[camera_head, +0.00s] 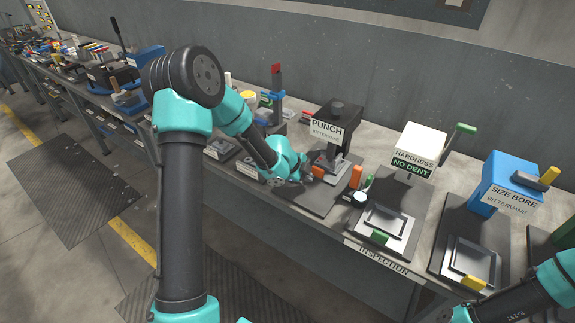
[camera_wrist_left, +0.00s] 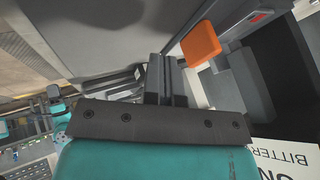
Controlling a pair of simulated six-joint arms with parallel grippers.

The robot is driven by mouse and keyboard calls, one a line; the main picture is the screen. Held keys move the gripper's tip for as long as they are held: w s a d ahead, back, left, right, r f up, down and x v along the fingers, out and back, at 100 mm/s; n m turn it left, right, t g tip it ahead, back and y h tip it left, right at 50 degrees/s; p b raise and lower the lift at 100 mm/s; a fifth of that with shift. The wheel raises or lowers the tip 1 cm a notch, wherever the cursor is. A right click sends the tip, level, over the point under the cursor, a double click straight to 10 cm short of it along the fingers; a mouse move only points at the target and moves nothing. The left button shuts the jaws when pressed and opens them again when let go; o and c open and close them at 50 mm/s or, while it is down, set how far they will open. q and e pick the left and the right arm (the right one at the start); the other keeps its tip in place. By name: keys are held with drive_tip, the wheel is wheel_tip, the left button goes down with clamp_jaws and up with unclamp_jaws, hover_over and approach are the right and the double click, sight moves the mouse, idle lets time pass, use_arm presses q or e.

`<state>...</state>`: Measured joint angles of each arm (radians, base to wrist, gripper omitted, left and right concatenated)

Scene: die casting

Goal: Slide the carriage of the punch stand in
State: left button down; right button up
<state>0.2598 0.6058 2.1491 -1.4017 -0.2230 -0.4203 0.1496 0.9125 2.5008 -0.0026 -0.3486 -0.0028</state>
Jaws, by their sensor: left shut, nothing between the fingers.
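The punch stand (camera_head: 337,125) is a dark press with a white sign reading PUNCH, on the bench in the head view. Its carriage (camera_head: 326,181) is low at the front, with an orange handle (camera_head: 318,171) that also shows in the left wrist view (camera_wrist_left: 200,44). My left gripper (camera_head: 304,177) is shut and empty, just left of the orange handle. In the left wrist view the closed fingers (camera_wrist_left: 165,72) are beside the handle, with a small gap visible. How far the carriage is out is hard to tell. My right gripper is out of the picture.
The white hardness tester (camera_head: 420,145) and blue bore gauge (camera_head: 512,178) stand to the right along the bench. Small parts and tools crowd the bench at left.

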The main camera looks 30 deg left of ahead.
use_arm(q)
drive_tip(key=v, duration=0.9)
drive_tip(key=shift+s, duration=0.15)
drive_tip(key=shift+r, duration=0.15)
drive_tip(key=shift+d, duration=0.1)
idle(0.4)
